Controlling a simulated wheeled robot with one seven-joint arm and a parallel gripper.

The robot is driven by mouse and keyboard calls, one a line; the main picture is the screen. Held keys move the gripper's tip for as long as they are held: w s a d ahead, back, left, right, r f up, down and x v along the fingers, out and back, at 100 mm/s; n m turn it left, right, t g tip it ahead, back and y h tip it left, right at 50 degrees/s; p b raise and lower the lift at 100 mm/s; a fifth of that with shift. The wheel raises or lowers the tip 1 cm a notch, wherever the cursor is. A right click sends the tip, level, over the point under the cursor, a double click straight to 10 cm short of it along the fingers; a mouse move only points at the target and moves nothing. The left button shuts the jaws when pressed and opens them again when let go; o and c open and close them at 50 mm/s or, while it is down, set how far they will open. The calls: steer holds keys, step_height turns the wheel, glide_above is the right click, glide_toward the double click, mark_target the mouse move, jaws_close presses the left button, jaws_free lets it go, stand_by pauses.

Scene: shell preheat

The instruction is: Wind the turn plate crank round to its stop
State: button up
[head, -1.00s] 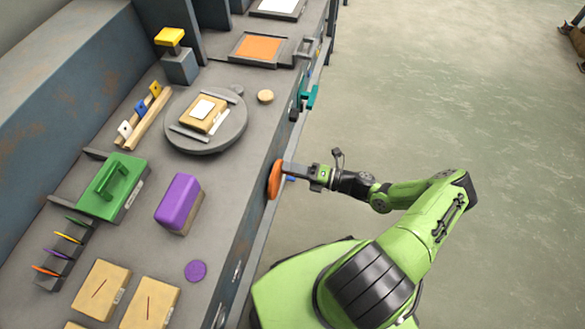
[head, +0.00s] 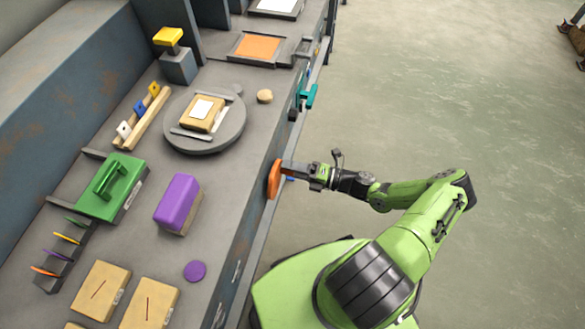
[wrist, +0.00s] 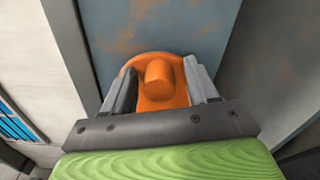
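The orange crank (head: 273,180) is on the front face of the bench, below the top's edge. In the wrist view it shows as an orange arm with a round knob (wrist: 158,74). My gripper (head: 290,168) reaches the crank from the right. In the wrist view my gripper (wrist: 160,88) has its fingers apart on either side of the knob, with a visible gap at each side. The round grey turn plate (head: 230,131) lies on the bench above the crank and carries a tan block with a white label (head: 202,110) between two grey bars.
A teal handle (head: 309,96) sticks out from the bench front farther along.

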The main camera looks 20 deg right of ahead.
steer(key=p+v, duration=0.1)
steer(key=v, duration=1.4)
steer(key=shift+s+d, duration=0.3)
steer(key=shift+r, duration=0.1)
steer(key=a+r+n+g+h+p, duration=0.4)
steer(key=r+n+g+h, duration=0.15)
steer(key=r+n, duration=0.75)
steer(key=a+r+n+g+h+p, duration=0.35)
steer(key=r+n+g+h, duration=0.2)
steer(key=r+n, duration=0.75)
steer(key=s+a+r+n+t+h+p, duration=0.1)
steer(key=s+a+r+n+t+p, duration=0.1)
steer(key=s+r+n, duration=0.4)
steer(key=s+a+r+n+t+h+p, duration=0.2)
steer(key=s+a+r+n+t, duration=0.2)
steer(key=r+n, duration=0.4)
step_height(320, 180, up, 6)
steer(key=shift+s+a+f+h, duration=0.15)
steer(key=shift+s+a+h, duration=0.15)
steer(key=shift+s+a, duration=0.55)
